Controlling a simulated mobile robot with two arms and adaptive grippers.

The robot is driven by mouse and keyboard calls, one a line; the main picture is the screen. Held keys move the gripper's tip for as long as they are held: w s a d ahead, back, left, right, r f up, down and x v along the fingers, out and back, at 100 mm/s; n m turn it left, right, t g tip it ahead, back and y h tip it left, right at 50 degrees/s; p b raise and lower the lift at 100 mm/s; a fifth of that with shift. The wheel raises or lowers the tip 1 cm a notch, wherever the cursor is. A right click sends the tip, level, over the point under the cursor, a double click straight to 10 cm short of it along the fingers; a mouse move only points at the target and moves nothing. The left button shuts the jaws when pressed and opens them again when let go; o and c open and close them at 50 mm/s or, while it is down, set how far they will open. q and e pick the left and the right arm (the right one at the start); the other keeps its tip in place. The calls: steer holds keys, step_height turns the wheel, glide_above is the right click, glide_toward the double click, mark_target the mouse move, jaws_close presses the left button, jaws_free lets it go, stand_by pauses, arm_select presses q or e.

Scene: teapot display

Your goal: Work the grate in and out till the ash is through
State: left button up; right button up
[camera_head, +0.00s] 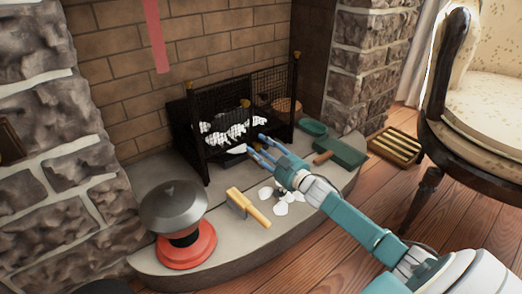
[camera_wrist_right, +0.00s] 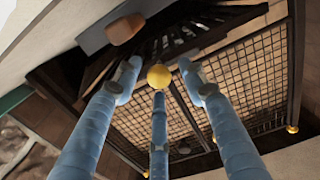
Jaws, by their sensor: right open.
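The black fireplace grate (camera_head: 206,160) stands on the stone hearth, with mesh sides and gold knobs on its posts. Pale ash or coals (camera_head: 226,132) lie inside it. My right gripper (camera_head: 256,146) reaches in from the lower right, its blue fingers at the grate's lower front. In the right wrist view, its three fingers (camera_wrist_right: 158,82) are spread around a gold knob (camera_wrist_right: 159,77), with dark bars and mesh behind. Whether they touch the knob is unclear. My left gripper is not in view.
A grey-domed object on a red base (camera_head: 186,245), a wooden-handled brush (camera_head: 248,207) and white pieces (camera_head: 281,205) lie on the hearth. A green pan (camera_head: 343,153) and bowl (camera_head: 312,127) stand right of the grate. A slatted crate (camera_head: 397,147) and chair (camera_head: 493,112) are farther right.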

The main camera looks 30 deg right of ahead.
jaws_close()
steer(key=shift+s+r+p, duration=0.1)
steer(key=shift+s+p, duration=0.1)
steer(key=shift+p, duration=0.1)
steer(key=s+p, duration=0.3)
steer(key=shift+s+d+r, duration=0.1)
steer(key=shift+s+r, duration=0.05)
steer(key=shift+s, duration=0.25)
steer(key=shift+f, duration=0.25)
steer(key=shift+c, duration=1.6)
jaws_free()
steer(key=o, duration=0.3)
steer(key=shift+s+r, duration=0.1)
steer(key=shift+s, duration=0.05)
steer(key=shift+d, duration=0.1)
